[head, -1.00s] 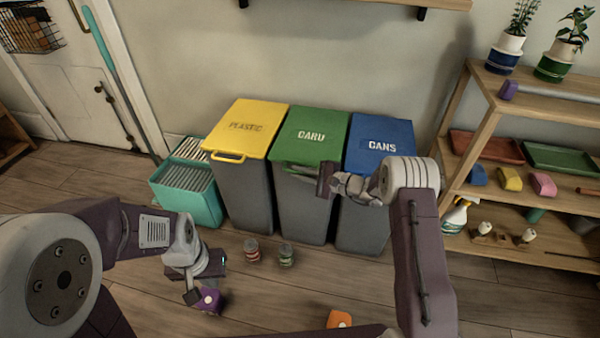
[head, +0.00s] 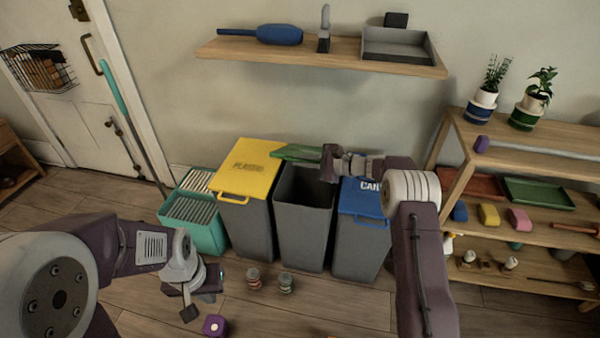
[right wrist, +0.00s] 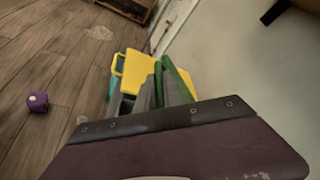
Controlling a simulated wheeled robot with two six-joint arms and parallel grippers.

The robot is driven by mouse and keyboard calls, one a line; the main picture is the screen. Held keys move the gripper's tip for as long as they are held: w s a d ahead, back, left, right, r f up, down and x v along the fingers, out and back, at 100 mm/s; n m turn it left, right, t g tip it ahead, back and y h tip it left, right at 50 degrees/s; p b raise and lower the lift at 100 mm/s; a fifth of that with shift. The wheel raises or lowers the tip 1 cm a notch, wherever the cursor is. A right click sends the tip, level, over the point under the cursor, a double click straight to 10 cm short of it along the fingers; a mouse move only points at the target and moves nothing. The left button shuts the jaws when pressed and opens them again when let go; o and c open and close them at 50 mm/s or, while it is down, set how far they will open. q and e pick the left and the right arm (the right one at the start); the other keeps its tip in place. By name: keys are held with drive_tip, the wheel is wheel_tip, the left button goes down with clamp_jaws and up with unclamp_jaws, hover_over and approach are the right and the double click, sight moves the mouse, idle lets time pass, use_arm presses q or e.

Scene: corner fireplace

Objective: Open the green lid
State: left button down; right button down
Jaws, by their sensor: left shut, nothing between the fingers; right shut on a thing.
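The green lid (head: 297,153) of the middle grey bin (head: 303,222) is raised, and the bin's dark inside shows below it. My right gripper (head: 329,160) is shut on the lid near its front edge, above the bin's opening; its fingers are partly hidden in the head view. In the right wrist view the lid (right wrist: 176,78) shows as a thin green edge-on strip beyond the gripper body. My left gripper (head: 188,300) is shut and empty, low over the floor at left.
The yellow-lidded bin (head: 246,172) and blue-lidded bin (head: 362,203) flank the middle bin, both closed. A teal crate (head: 194,220) stands at left. A wall shelf (head: 320,55) hangs above; shelving stands right.

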drive_tip(key=w+r, duration=0.1)
drive_tip(key=r+p, duration=0.1)
drive_tip(key=shift+w+d+r, duration=0.35)
drive_tip(key=shift+r, duration=0.05)
drive_tip(key=c, duration=1.5)
unclamp_jaws()
drive_tip(key=p+v, duration=0.1)
drive_tip(key=v, duration=0.8)
drive_tip(key=shift+p, duration=0.4)
drive_tip(key=shift+f, duration=0.1)
